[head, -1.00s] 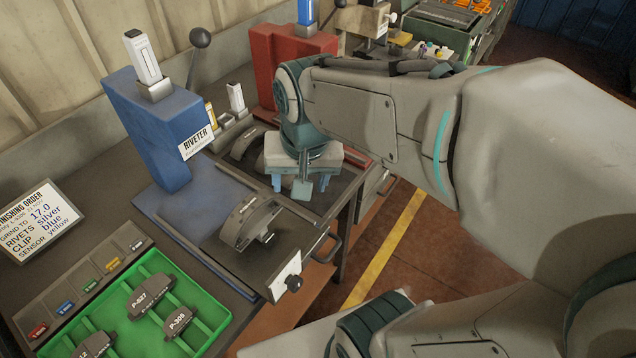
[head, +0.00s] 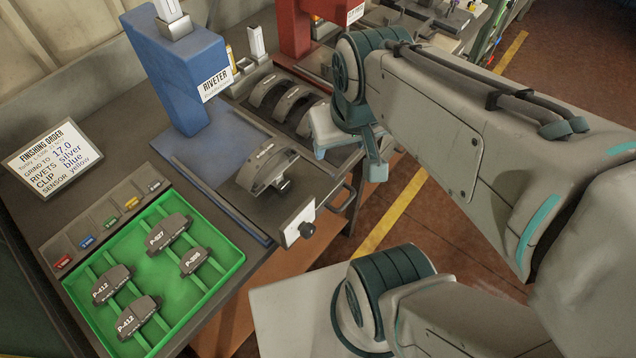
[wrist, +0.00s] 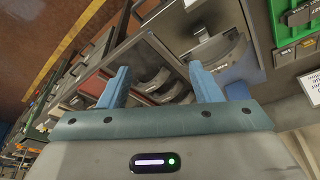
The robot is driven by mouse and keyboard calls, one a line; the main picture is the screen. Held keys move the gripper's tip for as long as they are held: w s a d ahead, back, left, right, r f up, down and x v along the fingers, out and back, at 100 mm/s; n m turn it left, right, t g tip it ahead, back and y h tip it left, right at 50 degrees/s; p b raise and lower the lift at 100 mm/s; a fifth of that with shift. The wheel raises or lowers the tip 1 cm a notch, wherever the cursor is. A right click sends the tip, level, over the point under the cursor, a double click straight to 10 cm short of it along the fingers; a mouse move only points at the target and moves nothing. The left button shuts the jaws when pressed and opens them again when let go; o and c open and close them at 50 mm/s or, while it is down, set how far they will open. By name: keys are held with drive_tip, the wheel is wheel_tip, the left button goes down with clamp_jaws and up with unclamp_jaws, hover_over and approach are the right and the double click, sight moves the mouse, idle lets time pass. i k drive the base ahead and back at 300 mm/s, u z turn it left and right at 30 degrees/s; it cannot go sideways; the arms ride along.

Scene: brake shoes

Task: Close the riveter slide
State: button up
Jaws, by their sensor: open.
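The blue riveter (head: 183,75) stands on the bench, labelled RIVETER. Its dark slide (head: 255,206) sticks out toward the front edge of the bench. A grey brake shoe (head: 264,170) rests on the slide. My gripper (head: 350,158) is open and empty, to the right of the slide near the bench edge, apart from the knob. In the wrist view, its two blue fingers (wrist: 160,88) are spread with nothing between them.
More brake shoes (head: 268,90) sit behind the slide, beside my gripper. A red machine (head: 292,30) stands farther back. A green tray (head: 225,260) with several labelled shoes lies at front left. An order card (head: 52,155) stands at left. Open floor lies right of the bench.

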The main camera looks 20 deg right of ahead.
sight(305, 191)
drive_tip(key=k, duration=0.5)
drive_tip(key=z, duration=1.8)
drive_tip(key=k, duration=1)
drive_tip(key=u, duration=1.2)
drive_tip(key=i, duration=0.5)
drive_tip(key=z, duration=0.05)
